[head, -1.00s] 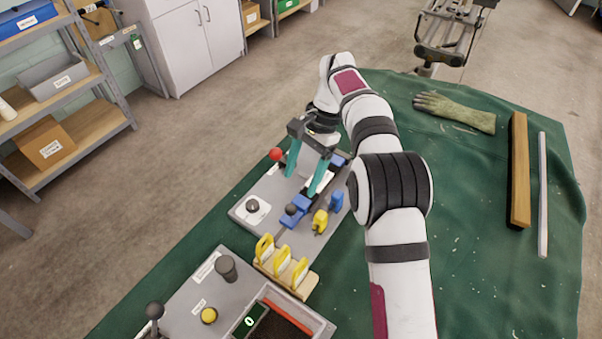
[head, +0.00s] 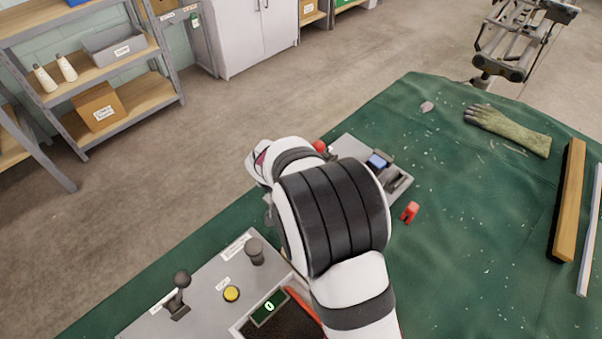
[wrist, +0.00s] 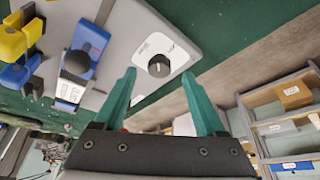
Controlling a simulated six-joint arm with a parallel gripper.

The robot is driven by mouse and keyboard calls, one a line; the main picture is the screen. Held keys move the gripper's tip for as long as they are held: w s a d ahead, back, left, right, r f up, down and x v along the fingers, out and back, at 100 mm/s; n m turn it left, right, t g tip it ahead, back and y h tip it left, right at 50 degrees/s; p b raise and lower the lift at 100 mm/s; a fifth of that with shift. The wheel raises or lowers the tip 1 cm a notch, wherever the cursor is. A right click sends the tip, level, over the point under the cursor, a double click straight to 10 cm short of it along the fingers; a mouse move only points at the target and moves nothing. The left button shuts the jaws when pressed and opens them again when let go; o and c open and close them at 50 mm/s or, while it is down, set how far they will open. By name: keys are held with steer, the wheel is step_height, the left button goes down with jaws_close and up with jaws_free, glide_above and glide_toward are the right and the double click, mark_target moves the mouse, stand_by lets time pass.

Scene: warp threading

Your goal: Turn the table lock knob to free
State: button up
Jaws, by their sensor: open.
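In the wrist view a dark round knob (wrist: 159,66) sits on a white square label plate (wrist: 181,52) on a grey panel (wrist: 122,22). I take it as the table lock knob; its label is too small to read. My gripper (wrist: 160,74) is open, its two teal fingers apart and empty. The knob appears between the fingertips in the picture; they do not visibly touch it, and the distance is unclear. In the head view my arm hides the gripper and the knob; only the panel's far end (head: 347,145) shows.
Left of the knob in the wrist view are a blue slider with a dark knob (wrist: 76,62) and yellow pieces (wrist: 12,42). The head view shows a red ball (head: 319,146), a small red piece (head: 410,212), a lever (head: 181,280) and a yellow button (head: 231,293).

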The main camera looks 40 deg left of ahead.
steer(key=shift+x, duration=1.3)
jaws_close()
